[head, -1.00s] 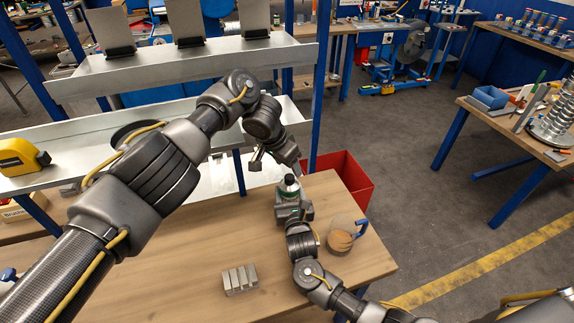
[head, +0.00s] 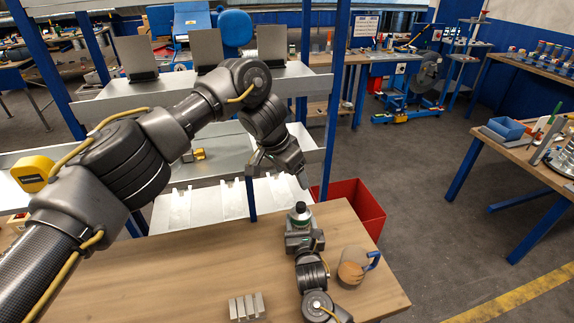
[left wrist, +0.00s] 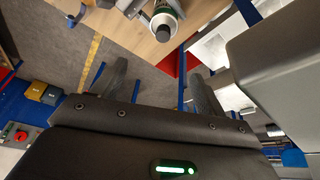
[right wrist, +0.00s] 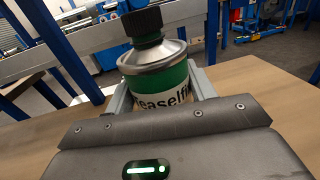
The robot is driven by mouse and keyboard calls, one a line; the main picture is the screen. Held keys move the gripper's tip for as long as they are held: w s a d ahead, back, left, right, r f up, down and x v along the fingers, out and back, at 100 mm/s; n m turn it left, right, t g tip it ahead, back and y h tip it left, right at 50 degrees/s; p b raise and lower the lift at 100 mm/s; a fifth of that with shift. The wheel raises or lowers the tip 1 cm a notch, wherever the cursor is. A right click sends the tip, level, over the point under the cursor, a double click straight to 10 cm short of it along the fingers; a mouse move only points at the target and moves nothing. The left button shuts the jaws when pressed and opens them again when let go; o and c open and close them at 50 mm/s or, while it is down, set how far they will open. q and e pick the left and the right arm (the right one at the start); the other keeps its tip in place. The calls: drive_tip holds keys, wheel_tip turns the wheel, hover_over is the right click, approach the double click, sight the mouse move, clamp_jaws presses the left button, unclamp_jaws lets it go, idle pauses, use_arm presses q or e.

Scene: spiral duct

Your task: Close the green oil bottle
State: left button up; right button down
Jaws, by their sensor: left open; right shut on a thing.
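The green oil bottle (head: 300,219) stands upright at the far right part of the wooden table. In the right wrist view it shows a green and white body (right wrist: 165,88), a metal shoulder and a black cap (right wrist: 142,24) on its neck. I cannot tell how tightly the cap sits. My right gripper (head: 300,230) is shut around the bottle's body. My left gripper (head: 278,175) is open and empty, above and slightly left of the bottle. In the left wrist view the bottle (left wrist: 165,12) shows beyond the open fingers, apart from them.
A mug (head: 353,267) with a blue handle stands right of the bottle. A grey slotted block (head: 247,307) lies at the table's front. A red bin (head: 352,203) is behind the table, and a metal shelf (head: 225,195) stands behind left.

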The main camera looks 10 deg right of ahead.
use_arm(q)
drive_tip(key=shift+v, duration=1.55)
use_arm(e)
drive_tip(key=shift+f, duration=0.15)
drive_tip(key=shift+c, duration=2.2)
unclamp_jaws()
use_arm(q)
drive_tip(key=shift+r+p, duration=0.65)
drive_tip(key=shift+p, duration=0.05)
use_arm(e)
drive_tip(key=s, duration=0.7)
drive_tip(key=s+a, duration=0.1)
drive_tip(key=s, duration=0.2)
drive_tip(key=shift+s, duration=0.4)
